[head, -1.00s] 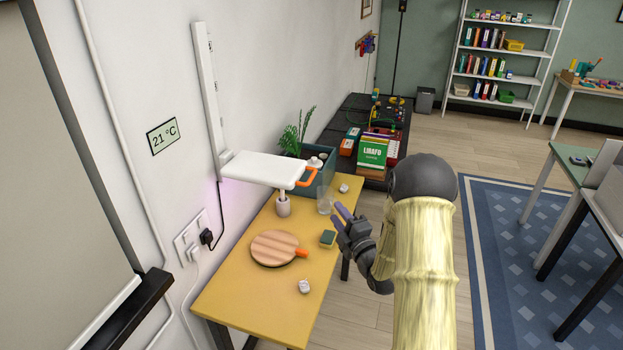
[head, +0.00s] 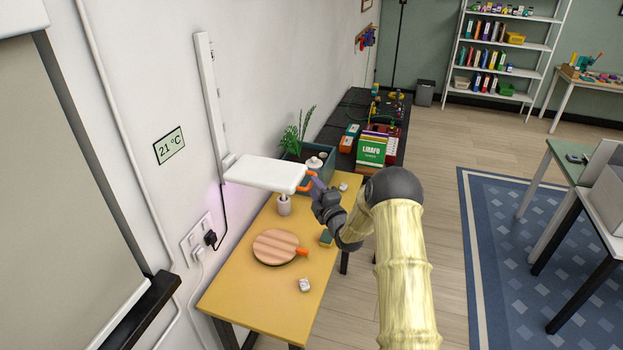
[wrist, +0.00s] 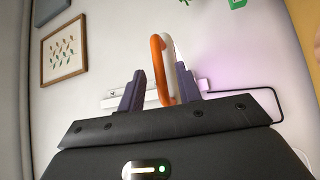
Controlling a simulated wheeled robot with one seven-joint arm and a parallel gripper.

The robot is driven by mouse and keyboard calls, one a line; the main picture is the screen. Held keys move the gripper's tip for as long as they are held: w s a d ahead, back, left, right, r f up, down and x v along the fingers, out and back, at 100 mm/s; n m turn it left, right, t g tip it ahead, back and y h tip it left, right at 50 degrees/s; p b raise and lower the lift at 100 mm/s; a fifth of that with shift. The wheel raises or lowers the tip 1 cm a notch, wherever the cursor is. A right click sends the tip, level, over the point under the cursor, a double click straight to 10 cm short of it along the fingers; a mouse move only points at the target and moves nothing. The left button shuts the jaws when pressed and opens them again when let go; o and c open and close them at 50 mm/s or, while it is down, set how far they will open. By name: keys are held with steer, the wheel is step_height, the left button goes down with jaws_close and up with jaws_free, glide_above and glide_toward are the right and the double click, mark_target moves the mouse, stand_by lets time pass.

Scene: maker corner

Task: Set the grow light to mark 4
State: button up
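The grow light (head: 265,173) is a white flat panel on an arm that rides a white vertical rail (head: 209,105) on the wall. Small marks on the rail are too small to read. An orange handle (head: 307,182) is at the panel's right end, and it also shows upright in the wrist view (wrist: 157,62). My gripper (head: 316,184) is at the handle. In the wrist view my gripper (wrist: 160,80) is open, with one purple finger on each side of the handle and gaps visible. Whether the handle is fully between the fingers in depth, I cannot tell.
Below the panel is a yellow table (head: 250,300) with a round striped board (head: 275,246), a sponge (head: 326,239), a white cup-like item (head: 284,206) and a small white object (head: 305,285).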

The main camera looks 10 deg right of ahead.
mark_target(311, 183)
steer(key=shift+p+x, duration=0.45)
steer(key=shift+x, duration=1.05)
jaws_close()
